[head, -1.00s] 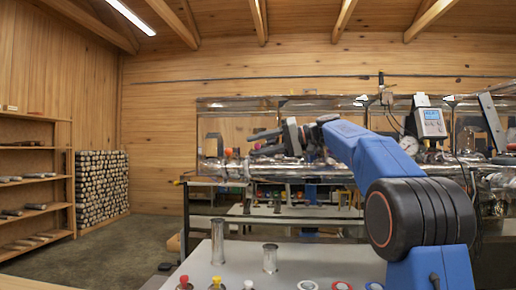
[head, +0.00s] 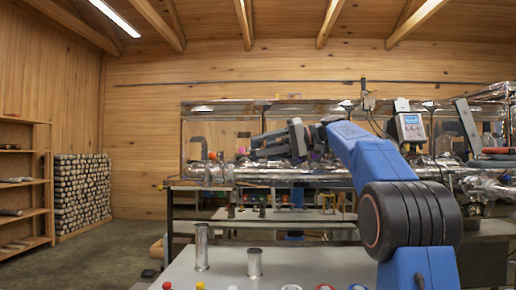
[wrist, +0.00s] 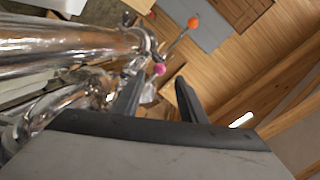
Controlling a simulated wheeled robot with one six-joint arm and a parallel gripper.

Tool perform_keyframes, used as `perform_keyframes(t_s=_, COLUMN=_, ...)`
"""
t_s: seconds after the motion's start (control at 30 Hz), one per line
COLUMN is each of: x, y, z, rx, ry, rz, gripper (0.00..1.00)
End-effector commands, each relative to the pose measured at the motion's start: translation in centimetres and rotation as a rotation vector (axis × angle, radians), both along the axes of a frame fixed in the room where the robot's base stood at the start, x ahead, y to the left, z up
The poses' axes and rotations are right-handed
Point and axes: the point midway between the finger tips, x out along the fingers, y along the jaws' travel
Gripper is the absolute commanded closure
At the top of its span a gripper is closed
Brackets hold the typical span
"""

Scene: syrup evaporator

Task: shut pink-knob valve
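The pink knob (wrist: 159,69) shows in the wrist view beside the end of a shiny metal pipe (wrist: 70,50). In the picture it lies between the tips of my two fingers, a little beyond them. My gripper (wrist: 160,80) is open, with a clear gap between the fingers and nothing held. In the head view my gripper (head: 255,145) reaches left over the shiny evaporator piping (head: 250,174).
An orange knob (wrist: 193,22) on a thin rod and a red knob (wrist: 151,14) show farther off. A pale table (head: 225,272) with metal cylinders (head: 201,246) and coloured caps stands in front. A digital meter (head: 410,127) stands at right. Stacked logs (head: 82,195) and shelves are at left.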

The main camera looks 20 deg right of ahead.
Motion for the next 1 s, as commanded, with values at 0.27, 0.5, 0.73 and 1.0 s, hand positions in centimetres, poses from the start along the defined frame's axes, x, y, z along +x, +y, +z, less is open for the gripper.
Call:
perform_keyframes(t_s=0.27, x=0.0, y=0.1, z=0.1, rx=0.002, ry=0.008, rz=-0.006, gripper=0.62)
perform_keyframes(t_s=0.5, x=-1.1, y=1.1, z=0.7, rx=0.080, ry=0.182, rz=-0.158, gripper=0.62)
perform_keyframes(t_s=0.73, x=-3.0, y=2.0, z=1.2, rx=0.268, ry=0.460, rz=-0.431, gripper=0.62)
perform_keyframes(t_s=1.0, x=-6.4, y=1.8, z=1.3, rx=0.574, ry=0.717, rz=-0.715, gripper=0.62)
